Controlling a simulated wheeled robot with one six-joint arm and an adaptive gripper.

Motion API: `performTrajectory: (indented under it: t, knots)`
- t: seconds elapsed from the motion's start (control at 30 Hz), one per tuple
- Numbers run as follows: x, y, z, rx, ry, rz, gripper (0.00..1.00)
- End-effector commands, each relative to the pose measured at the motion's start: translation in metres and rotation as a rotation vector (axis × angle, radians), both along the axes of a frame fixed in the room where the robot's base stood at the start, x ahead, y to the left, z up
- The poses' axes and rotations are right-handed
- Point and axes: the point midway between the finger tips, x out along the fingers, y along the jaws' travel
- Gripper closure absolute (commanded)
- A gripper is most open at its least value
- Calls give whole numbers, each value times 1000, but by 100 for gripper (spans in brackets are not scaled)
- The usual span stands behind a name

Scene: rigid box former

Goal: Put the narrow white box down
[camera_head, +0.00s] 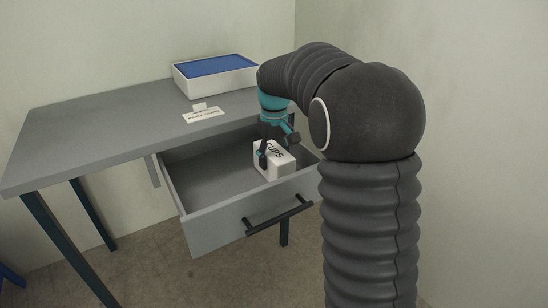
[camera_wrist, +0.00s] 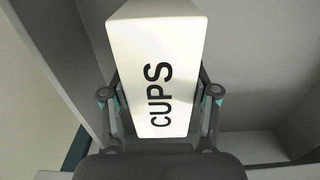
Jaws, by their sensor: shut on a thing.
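The narrow white box (camera_head: 281,163) has "CUPS" printed in black on its upper face. In the head view it is at the right part of the open grey drawer (camera_head: 218,231), partly inside it near the front panel. I cannot tell whether its underside touches the drawer floor. My gripper (camera_head: 276,150) reaches down from above and is shut on the box. In the wrist view the box (camera_wrist: 158,60) fills the middle, with a finger of my gripper (camera_wrist: 160,105) along each side.
The grey desk (camera_head: 90,130) has a white box with a blue top (camera_head: 216,75) at the back. A small white label card (camera_head: 204,116) lies near the desk's front edge. The drawer's left part is empty. A dark handle (camera_head: 280,215) sticks out in front.

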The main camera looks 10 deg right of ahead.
Motion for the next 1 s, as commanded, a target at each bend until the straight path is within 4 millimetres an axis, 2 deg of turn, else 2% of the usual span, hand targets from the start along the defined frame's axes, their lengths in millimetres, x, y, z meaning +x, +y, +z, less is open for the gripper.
performTrajectory:
  t: [0.27, 0.3, 0.4, 0.77, 0.87, 1.0]
  knots:
    - [0, 0, -2, 0, -2, 0, 84]
    - [0, 0, -2, 0, -1, 0, 35]
    - [0, 0, -1, 0, -1, 0, 15]
    - [0, 0, 2, 0, -2, 0, 15]
    - [1, 0, 10, 0, -5, 0, 15]
    - [1, 0, 34, 0, -6, 0, 15]
